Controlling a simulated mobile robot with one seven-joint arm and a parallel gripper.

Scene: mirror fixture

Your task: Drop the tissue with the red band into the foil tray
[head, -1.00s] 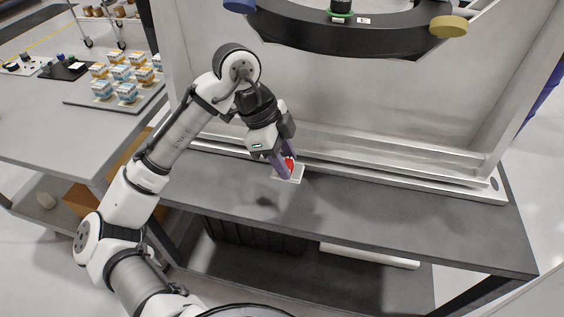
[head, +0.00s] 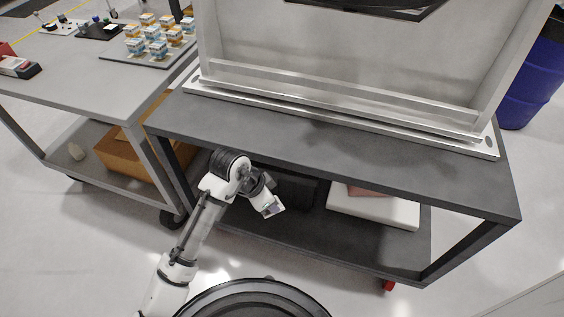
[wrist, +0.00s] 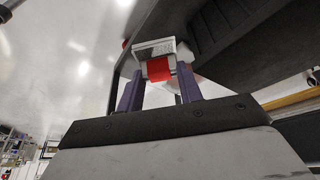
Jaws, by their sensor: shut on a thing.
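The tissue with the red band shows in the wrist view as a small white packet (wrist: 152,48) with a red band (wrist: 159,69) across it. My gripper (wrist: 158,82) has its purple fingers on either side of the packet and is shut on it. In the head view my gripper (head: 271,207) hangs in front of the bench, below its top edge, clear of the surface. The packet is hard to make out there. I cannot pick out a foil tray in either view.
The grey bench top (head: 340,155) is bare in front of the mirror frame (head: 350,105). A white slab (head: 375,207) lies on its lower shelf. At left stands a cart (head: 75,75) with a tray of small boxes (head: 155,40). A blue drum (head: 530,80) stands at right.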

